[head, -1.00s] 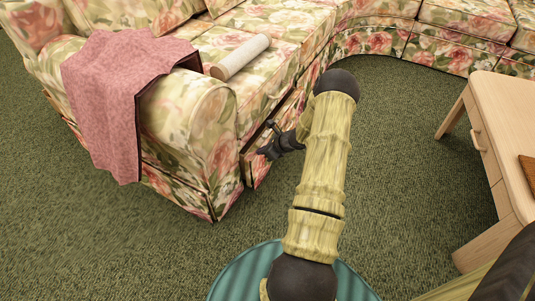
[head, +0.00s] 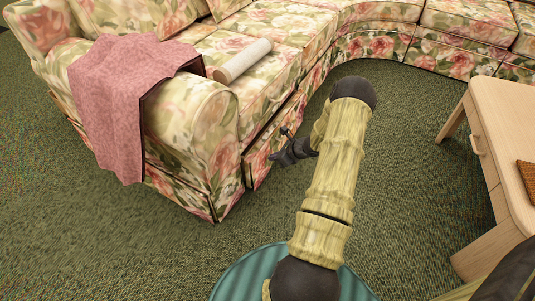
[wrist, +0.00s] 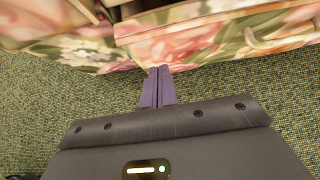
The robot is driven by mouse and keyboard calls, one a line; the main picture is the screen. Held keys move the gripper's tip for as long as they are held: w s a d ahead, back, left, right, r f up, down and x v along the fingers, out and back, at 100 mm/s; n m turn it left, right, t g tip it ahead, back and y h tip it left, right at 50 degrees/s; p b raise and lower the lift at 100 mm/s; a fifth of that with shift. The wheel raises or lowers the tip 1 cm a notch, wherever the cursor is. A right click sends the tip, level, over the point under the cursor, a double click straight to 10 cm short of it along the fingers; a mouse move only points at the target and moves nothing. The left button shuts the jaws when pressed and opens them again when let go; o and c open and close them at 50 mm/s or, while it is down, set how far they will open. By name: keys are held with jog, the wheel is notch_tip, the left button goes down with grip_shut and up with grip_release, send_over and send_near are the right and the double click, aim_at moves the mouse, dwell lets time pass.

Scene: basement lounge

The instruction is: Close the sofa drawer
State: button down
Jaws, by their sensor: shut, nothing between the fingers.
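The sofa drawer (head: 259,163) is a floral front low in the sofa's base, just right of the near armrest. A dark gap runs along its top and it appears to stick out slightly. In the wrist view the drawer front (wrist: 205,38) fills the upper middle, with a curved handle (wrist: 268,42) at right and a dark opening at upper left. My gripper (head: 271,157) is in front of the drawer, low over the carpet. In the wrist view its purple fingers (wrist: 159,70) are together and empty, their tips at the front's lower edge. I cannot tell whether they touch it.
The floral sofa (head: 205,130) curves around the back. A pink blanket (head: 115,100) hangs over its armrest, and a pale roll (head: 243,61) lies on the seat. A wooden table (head: 500,130) stands at right. Green carpet (head: 405,150) between sofa and table is clear.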

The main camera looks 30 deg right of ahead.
jog(key=p+v, duration=0.4)
jog(key=v, duration=0.4)
jog(key=shift+r, duration=0.4)
jog(key=shift+w+d, duration=0.1)
jog(key=s+a+r+n+g+p, duration=0.2)
jog(key=a+r+n+g+p, duration=0.35)
jog(key=a+r+n, duration=1.05)
jog(key=s+a+r+n+h+p, duration=0.2)
jog(key=s+a+r+n, duration=0.3)
jog(key=r, duration=0.5)
jog(key=s+a+r+n+h+p, duration=0.2)
jog(key=s+a+r+n+p, duration=0.2)
jog(key=r, duration=0.7)
jog(key=s+a+n, duration=0.2)
jog(key=a+n, duration=0.2)
jog(key=n, duration=0.1)
jog(key=shift+s+a+n, duration=0.2)
jog(key=shift+a+n, duration=0.1)
jog(key=shift+a, duration=0.1)
